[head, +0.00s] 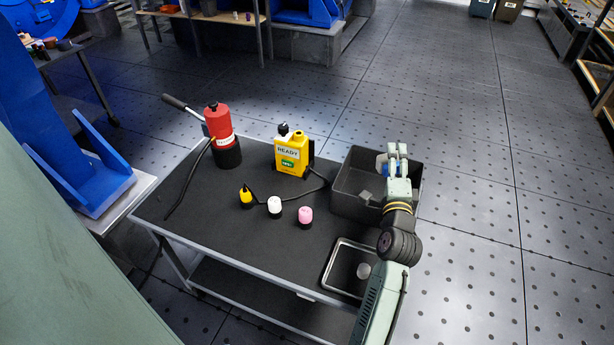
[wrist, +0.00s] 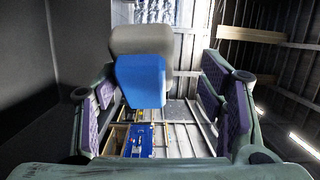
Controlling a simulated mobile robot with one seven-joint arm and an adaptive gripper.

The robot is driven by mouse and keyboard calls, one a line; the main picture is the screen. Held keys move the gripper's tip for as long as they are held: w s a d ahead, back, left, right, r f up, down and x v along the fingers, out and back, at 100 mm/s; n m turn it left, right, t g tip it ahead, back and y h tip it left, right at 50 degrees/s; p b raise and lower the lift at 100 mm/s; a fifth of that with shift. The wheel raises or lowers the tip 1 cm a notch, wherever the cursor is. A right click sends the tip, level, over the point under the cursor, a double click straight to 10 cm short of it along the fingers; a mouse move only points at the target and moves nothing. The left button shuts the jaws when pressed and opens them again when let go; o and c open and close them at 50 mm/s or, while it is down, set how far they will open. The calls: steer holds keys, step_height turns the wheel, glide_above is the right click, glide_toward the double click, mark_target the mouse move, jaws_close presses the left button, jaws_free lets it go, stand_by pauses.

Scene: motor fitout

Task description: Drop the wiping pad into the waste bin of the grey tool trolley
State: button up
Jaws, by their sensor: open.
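The wiping pad, a blue and grey block, shows in the wrist view (wrist: 140,80) between my finger pads, with a clear gap to the right one. I cannot tell if it touches the left one. In the head view a bit of blue (head: 381,166) shows at the left of my gripper (head: 397,150). My gripper is open, over the waste bin (head: 345,185). The bin is a dark open box at the right end of the grey tool trolley (head: 185,238). My arm hides part of its right side.
A small grey piece (head: 366,197) shows inside the bin. On the trolley stand a red pump (head: 219,125), a yellow unit marked READY (head: 290,155), and yellow, white (head: 275,205) and pink (head: 305,213) capped pieces. A metal-rimmed tray (head: 340,265) lies near my arm.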

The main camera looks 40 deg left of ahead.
steer(key=v, duration=0.7)
steer(key=shift+s, duration=0.2)
steer(key=shift+d, duration=0.1)
stand_by(0.3)
